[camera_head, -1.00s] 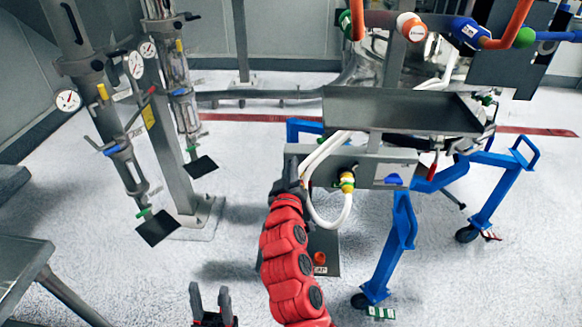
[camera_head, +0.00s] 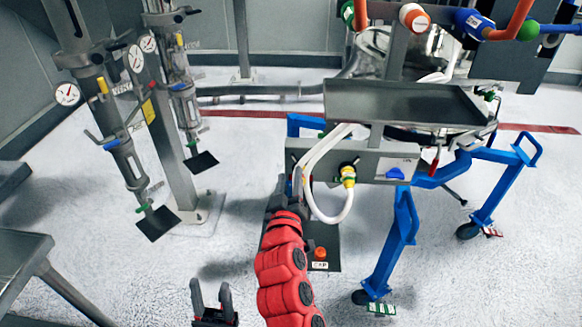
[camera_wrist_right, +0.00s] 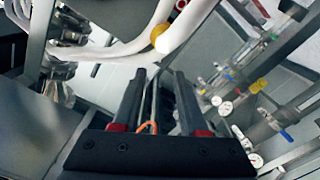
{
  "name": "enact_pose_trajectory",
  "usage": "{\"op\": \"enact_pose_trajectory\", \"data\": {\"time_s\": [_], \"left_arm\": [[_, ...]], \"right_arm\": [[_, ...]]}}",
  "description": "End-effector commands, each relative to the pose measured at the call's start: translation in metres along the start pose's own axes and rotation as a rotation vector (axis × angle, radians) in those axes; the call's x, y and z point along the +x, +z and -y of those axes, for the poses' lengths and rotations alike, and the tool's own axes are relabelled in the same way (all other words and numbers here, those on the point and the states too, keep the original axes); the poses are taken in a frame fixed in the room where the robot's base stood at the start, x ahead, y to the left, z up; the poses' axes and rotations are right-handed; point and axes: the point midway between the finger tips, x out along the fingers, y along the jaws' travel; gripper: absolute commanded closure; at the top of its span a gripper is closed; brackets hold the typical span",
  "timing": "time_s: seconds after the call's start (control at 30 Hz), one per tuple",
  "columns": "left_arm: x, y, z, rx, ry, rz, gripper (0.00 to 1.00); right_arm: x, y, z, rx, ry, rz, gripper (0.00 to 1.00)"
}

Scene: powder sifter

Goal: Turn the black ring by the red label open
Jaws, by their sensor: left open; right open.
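I cannot clearly make out the black ring or its red label. A yellow and green fitting (camera_head: 347,174) with dark parts around it sits on the front of the grey box under the tray, where a white hose meets it. My right gripper (camera_head: 295,185) is at the left end of this box, at the end of the red arm, left of the fitting. In the right wrist view its two fingers (camera_wrist_right: 157,78) stand apart with nothing held between them. A small red piece (camera_wrist_right: 181,4) shows at that view's top edge. My left gripper (camera_head: 212,290) is open and empty at the bottom, far from the box.
White hoses (camera_head: 325,155) loop in front of the grey box (camera_head: 385,150), close to my right gripper. A metal tray (camera_head: 400,105) is above it, and blue legs (camera_head: 402,235) stand at the right. Pipes with gauges (camera_head: 120,150) stand at the left.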

Motion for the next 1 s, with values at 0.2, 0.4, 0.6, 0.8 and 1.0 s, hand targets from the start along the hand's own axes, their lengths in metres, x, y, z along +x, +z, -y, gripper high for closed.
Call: {"op": "enact_pose_trajectory", "data": {"time_s": [0.2,0.4,0.6,0.8,1.0], "left_arm": [[-0.011,0.002,-0.001,0.000,0.000,0.000,0.50],[-0.004,0.001,0.000,0.000,0.000,0.000,0.50],[0.000,0.000,0.000,0.000,0.000,0.000,0.50],[-0.001,0.000,0.000,0.000,0.000,0.000,0.50],[-0.001,0.000,0.000,0.000,0.000,0.000,0.50]], "right_arm": [[-0.059,0.002,0.003,-0.002,-0.006,-0.004,0.57],[-0.096,-0.002,0.001,-0.005,-0.006,-0.001,0.57],[-0.110,-0.002,0.000,0.000,-0.001,-0.003,0.57],[-0.111,0.000,0.000,0.000,0.001,-0.002,0.57],[-0.111,0.000,0.000,-0.001,0.000,-0.002,0.57]]}}
